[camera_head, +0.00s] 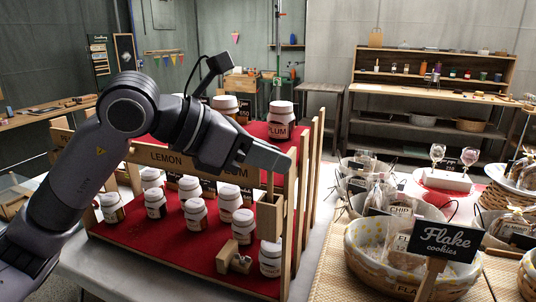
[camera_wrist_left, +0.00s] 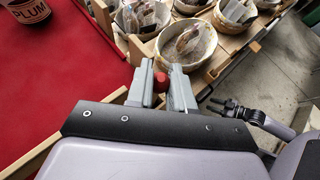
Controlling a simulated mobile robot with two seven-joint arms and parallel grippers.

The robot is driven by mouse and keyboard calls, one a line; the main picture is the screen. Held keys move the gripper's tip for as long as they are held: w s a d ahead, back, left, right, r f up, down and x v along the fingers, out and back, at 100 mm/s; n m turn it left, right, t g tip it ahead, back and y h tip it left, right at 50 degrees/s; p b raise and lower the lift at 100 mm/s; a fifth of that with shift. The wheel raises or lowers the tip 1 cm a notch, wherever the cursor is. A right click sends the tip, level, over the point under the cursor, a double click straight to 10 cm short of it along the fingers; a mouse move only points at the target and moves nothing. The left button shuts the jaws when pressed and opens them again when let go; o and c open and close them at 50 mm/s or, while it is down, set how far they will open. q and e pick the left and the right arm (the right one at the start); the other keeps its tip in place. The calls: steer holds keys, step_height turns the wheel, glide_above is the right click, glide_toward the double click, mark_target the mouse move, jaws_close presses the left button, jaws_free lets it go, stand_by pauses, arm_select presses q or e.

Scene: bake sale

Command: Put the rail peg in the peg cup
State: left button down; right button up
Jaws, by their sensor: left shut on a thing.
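My left gripper (camera_head: 283,162) reaches in from the left over the right end of the red tiered jar stand (camera_head: 150,252). In the left wrist view its two grey fingers (camera_wrist_left: 161,88) are shut on the rail peg, whose red end (camera_wrist_left: 161,82) shows between them. The rest of the peg is mostly hidden by the fingers. A small open wooden box (camera_head: 269,218), which looks like the peg cup, sits at the stand's right side, below the gripper. The peg looks apart from its walls, but I cannot tell exactly.
White-lidded jars (camera_head: 194,214) stand close together on the stand, with a plum jar (camera_head: 281,120) on the upper tier. A small wooden block (camera_head: 234,258) lies at the front.

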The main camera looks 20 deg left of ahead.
arm_select(q)
steer(key=shift+f+b, duration=0.45)
steer(key=shift+f, duration=0.2)
steer(key=shift+f+b, duration=0.35)
steer(key=shift+f, duration=0.05)
steer(key=c, duration=0.9)
jaws_free()
steer(key=shift+a+r, duration=0.1)
steer(key=shift+s+a+r, duration=0.2)
steer(key=v, duration=0.6)
steer(key=shift+s+r, duration=0.1)
steer(key=shift+s, duration=0.2)
